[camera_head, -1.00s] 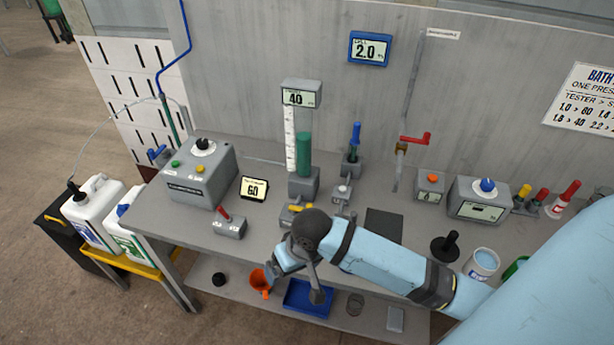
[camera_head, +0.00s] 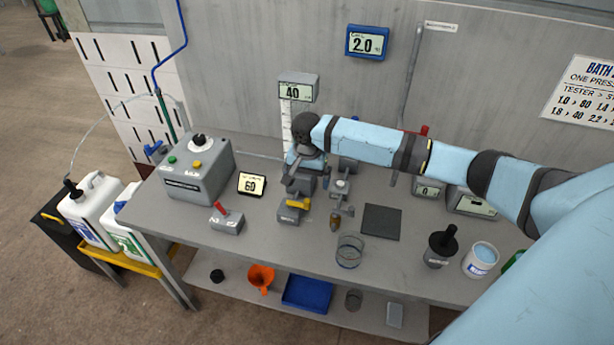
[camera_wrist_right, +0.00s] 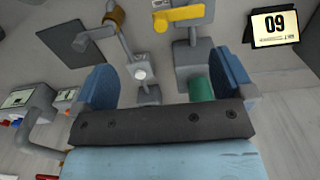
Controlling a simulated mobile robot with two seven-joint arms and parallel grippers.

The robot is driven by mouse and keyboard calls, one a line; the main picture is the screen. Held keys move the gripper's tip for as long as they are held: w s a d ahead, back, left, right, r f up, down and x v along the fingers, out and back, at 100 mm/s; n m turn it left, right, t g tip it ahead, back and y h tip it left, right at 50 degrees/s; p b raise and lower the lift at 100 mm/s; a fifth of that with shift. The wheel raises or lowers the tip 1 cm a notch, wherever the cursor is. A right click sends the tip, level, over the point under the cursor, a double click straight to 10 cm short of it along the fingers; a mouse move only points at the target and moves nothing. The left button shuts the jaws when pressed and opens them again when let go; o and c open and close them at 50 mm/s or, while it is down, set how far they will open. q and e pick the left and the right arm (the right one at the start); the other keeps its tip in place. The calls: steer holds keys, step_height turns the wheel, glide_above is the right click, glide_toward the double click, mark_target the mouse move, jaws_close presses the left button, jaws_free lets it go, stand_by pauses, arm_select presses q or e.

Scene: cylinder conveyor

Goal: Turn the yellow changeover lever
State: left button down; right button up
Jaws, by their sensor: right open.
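The yellow changeover lever (camera_head: 298,203) sits on a small grey valve block near the middle of the bench. In the right wrist view the yellow lever (camera_wrist_right: 182,15) is near the top edge, beyond the fingers. My right gripper (camera_head: 300,164) is behind and above the lever in the head view, close to the grey column. Its two blue fingers are wide apart in the right wrist view (camera_wrist_right: 165,80), with nothing held between them. A green cylinder (camera_wrist_right: 201,88) shows by one finger, partly hidden by the gripper body. My left gripper is not in view.
A grey fitting with a brass end (camera_head: 335,219) is right of the lever. A glass beaker (camera_head: 349,252) stands near the front edge. A small display reading 60 (camera_head: 252,184) and a red-lever box (camera_head: 227,222) are to the left. A dark pad (camera_head: 381,222) lies right.

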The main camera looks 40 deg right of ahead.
mark_target(307, 201)
step_height(307, 201, down, 6)
steer(key=b, duration=0.5)
steer(key=shift+r, duration=0.25)
steer(key=shift+f+p, duration=0.35)
steer(key=shift+f, duration=1.7)
jaws_close()
steer(key=c, duration=1.6)
jaws_free()
steer(key=shift+c, duration=0.2)
